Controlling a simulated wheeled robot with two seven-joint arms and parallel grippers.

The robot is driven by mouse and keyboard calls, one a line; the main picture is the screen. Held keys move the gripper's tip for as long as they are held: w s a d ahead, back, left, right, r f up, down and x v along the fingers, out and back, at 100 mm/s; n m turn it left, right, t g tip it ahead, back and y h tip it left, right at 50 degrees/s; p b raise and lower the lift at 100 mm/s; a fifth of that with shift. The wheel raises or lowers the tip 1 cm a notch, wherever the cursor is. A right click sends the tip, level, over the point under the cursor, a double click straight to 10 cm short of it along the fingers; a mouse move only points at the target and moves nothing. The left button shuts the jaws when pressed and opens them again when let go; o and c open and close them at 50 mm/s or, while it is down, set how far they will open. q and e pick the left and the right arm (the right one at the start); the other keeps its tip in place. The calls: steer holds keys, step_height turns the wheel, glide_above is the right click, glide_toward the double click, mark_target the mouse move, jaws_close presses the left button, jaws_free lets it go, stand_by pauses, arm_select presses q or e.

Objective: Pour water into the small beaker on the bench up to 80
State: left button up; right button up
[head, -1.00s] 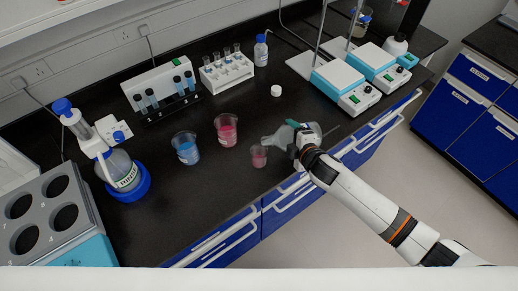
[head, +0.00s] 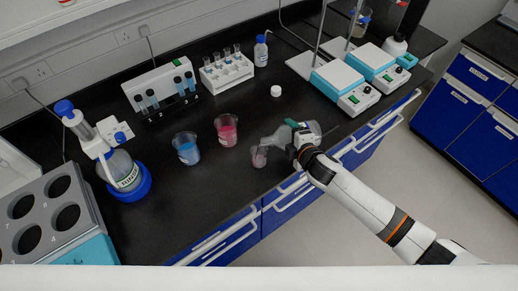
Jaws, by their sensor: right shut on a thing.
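The small beaker (head: 259,157) stands on the black bench (head: 225,185) near its front edge, with pale pinkish content; its marks are too small to read. My right gripper (head: 297,140) is shut on a clear bottle (head: 273,139), just right of the beaker. The bottle lies tilted on its side, its narrow end pointing left and down at the beaker's top. I cannot tell whether the mouth touches the rim or how fast liquid runs. The gripper hides the bottle's middle. My left gripper is not in view.
A beaker of pink liquid (head: 227,131) and one of blue liquid (head: 186,149) stand left of the small beaker. A white cap (head: 276,91) lies behind. A tube rack (head: 227,74) and hotplate stirrers (head: 345,85) stand farther back. The front bench left of centre is clear.

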steer(key=shift+r+p, duration=0.45)
stand_by(1.6)
steer(key=shift+f, duration=0.1)
